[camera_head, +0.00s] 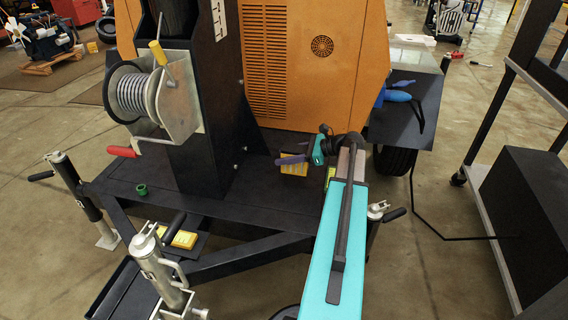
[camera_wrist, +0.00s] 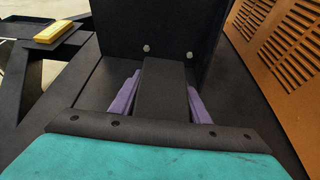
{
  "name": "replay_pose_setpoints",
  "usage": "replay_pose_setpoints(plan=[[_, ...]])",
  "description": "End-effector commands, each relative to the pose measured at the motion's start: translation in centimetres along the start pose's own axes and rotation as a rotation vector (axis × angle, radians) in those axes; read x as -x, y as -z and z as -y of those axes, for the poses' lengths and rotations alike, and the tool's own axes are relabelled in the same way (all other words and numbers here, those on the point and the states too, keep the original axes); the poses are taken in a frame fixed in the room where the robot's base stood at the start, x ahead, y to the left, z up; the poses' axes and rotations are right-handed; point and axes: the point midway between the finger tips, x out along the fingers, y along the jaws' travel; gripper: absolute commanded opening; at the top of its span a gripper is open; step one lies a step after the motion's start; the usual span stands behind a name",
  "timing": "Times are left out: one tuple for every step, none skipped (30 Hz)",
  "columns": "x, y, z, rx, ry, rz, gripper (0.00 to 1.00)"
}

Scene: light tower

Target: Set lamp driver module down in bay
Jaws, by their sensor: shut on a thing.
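My gripper (camera_wrist: 166,102) is shut on a dark, block-shaped thing (camera_wrist: 165,88), probably the lamp driver module. Its purple fingers lie along both sides of the block in the wrist view. The block is over or close to the black trailer deck, in front of the mast base; I cannot tell whether it touches the deck. In the head view a purple finger of my gripper (camera_head: 291,160) shows left of my teal arm. A yellow, dark-marked patch (camera_head: 294,169) shows beside that finger; I cannot tell whether it belongs to the held block. No bay is clearly identifiable.
The black mast (camera_head: 186,110) with a cable winch (camera_head: 140,95) stands left of my gripper. The orange housing (camera_head: 310,60) rises behind. A yellow box (camera_head: 184,239) lies near the drawbar, also in the wrist view (camera_wrist: 54,32). A green ring (camera_head: 142,190) lies on the deck.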

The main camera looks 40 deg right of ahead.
Motion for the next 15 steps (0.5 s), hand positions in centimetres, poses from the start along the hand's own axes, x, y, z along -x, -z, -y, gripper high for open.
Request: replay_pose_setpoints(plan=[[0.0,-0.1,0.0,0.001,0.0,0.002,0.02],[0.0,-0.1,0.0,0.001,0.0,0.002,0.02],[0.0,-0.2,0.0,0.001,0.0,0.002,0.02],[0.0,-0.2,0.0,0.001,0.0,0.002,0.02],[0.0,-0.1,0.0,0.001,0.0,0.002,0.02],[0.0,-0.1,0.0,0.001,0.0,0.002,0.02],[0.0,-0.1,0.0,0.001,0.0,0.002,0.02],[0.0,-0.1,0.0,0.001,0.0,0.002,0.02],[-0.1,-0.1,0.1,0.001,0.0,0.002,0.02],[-0.1,-0.1,0.1,0.001,0.0,0.002,0.02],[-0.2,-0.1,0.2,0.002,0.0,0.002,0.02],[-0.3,-0.1,0.5,0.002,0.0,0.002,0.02],[-0.4,-0.2,0.7,0.002,0.0,0.002,0.02],[-0.6,-0.2,0.9,0.002,0.0,0.002,0.02],[-0.8,-0.2,1.2,0.003,0.0,0.002,0.02]])
